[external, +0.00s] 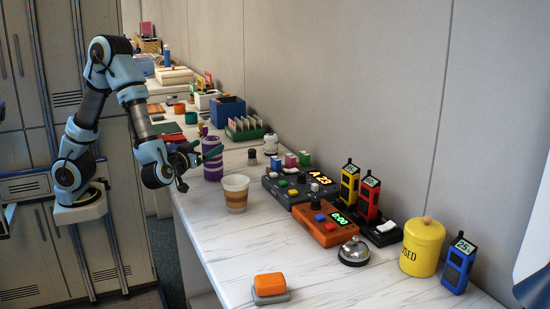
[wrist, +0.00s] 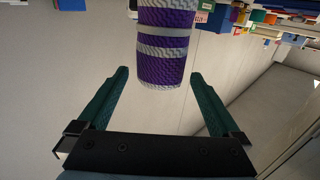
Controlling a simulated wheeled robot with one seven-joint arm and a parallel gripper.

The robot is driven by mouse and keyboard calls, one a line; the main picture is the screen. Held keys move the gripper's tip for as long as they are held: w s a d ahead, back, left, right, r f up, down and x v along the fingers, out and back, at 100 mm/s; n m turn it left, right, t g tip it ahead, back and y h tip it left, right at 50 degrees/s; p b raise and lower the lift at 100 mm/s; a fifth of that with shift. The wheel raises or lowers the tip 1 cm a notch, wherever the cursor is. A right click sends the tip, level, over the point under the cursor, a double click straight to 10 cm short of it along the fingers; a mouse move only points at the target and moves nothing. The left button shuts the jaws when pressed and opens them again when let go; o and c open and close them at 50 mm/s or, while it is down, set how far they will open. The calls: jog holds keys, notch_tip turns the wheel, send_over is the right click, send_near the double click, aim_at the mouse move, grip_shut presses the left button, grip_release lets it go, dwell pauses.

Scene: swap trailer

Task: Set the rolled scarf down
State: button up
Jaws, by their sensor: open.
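The rolled scarf (external: 212,164), a purple and white striped cylinder, stands upright on the white counter in the external view, behind the paper cup. In the wrist view the scarf (wrist: 163,45) fills the top middle, and its near end shows between the tips of my two dark green fingers. My gripper (external: 198,168) is at the scarf's left side in the external view. In the wrist view my gripper (wrist: 158,74) is open, with a visible gap between each finger and the scarf. How far the scarf reaches between the fingers is hard to tell.
A paper cup (external: 235,193) stands close in front of the scarf. A dark control box (external: 300,187), an orange timer box (external: 329,227) and a bell (external: 354,251) line the right. A green box of cards (external: 246,129) is behind.

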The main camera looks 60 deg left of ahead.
jog(key=v, duration=0.5)
jog(key=shift+s+d, duration=0.15)
jog(key=shift+s, duration=0.05)
jog(key=w+d+r+m+g+h+p, duration=0.1)
jog(key=w+d+r+m+h+p, duration=0.15)
jog(key=w+r+h+p, duration=0.55)
jog(key=w+d+r+m+g+h+p, duration=0.1)
jog(key=w+r+m+h+p, duration=0.25)
jog(key=p, duration=0.85)
jog(key=s+a+r+m+g+p, duration=0.1)
jog(key=s+a+r+g+p, duration=0.4)
jog(key=s+a+p, duration=0.3)
jog(key=s+a+r+m+g+p, duration=0.2)
jog(key=s+a+r+g+p, duration=0.3)
jog(key=s+a+p, duration=0.3)
jog(key=s+r+p, duration=0.1)
jog(key=s+p, duration=0.1)
jog(key=shift+s+r+p, duration=0.25)
jog(key=shift+r+p, duration=0.1)
jog(key=shift+r, duration=0.05)
